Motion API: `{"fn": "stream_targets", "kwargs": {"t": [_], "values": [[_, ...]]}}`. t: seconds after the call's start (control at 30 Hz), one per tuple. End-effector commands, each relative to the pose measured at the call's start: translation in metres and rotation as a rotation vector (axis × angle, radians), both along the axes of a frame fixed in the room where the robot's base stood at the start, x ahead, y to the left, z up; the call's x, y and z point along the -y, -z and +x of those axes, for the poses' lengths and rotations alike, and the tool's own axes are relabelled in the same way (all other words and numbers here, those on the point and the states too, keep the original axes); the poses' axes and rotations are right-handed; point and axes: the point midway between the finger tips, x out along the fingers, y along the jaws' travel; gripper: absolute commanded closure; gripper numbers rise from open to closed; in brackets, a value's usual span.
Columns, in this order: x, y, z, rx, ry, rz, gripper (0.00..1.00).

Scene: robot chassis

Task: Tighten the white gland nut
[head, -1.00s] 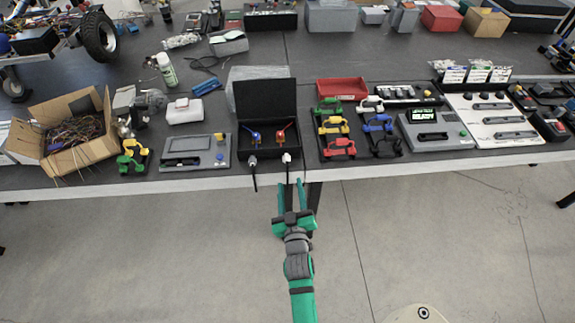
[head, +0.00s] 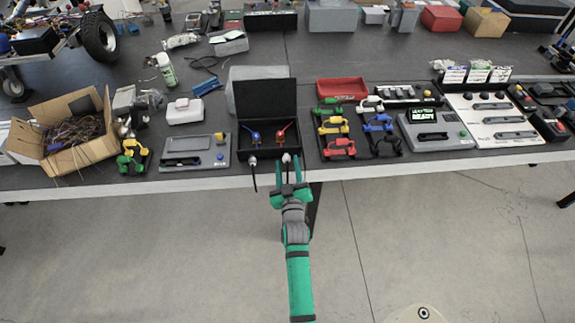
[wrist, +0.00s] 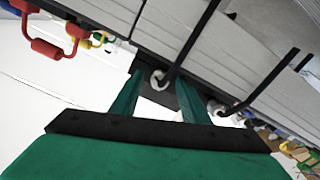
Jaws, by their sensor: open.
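The white gland nut (head: 286,157) is on the front of the black open-lidded box (head: 267,110), at the right of two cable glands.
Inside the box are a blue lever (head: 254,138) and a red lever (head: 282,135). A grey panel (head: 195,153) stands to the left, and coloured handles (head: 338,147) to the right. The bench front edge (head: 400,165) runs below; the floor in front is clear.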

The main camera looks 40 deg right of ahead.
Motion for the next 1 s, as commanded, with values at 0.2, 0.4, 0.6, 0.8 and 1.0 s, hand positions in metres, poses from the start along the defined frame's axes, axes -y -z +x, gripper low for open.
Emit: {"fn": "stream_targets", "kwargs": {"t": [0.2,0.4,0.6,0.8,1.0], "values": [[0.0016,-0.0001,0.0045,0.002,0.0,0.002,0.59],[0.0019,0.0001,0.0046,0.002,0.0,0.003,0.59],[0.002,0.0,0.0044,0.001,0.0,0.002,0.92],[0.0019,0.0001,0.0044,0.003,0.0,0.004,1.0],[0.002,0.0003,0.0043,0.023,0.0,0.038,1.0]]}}
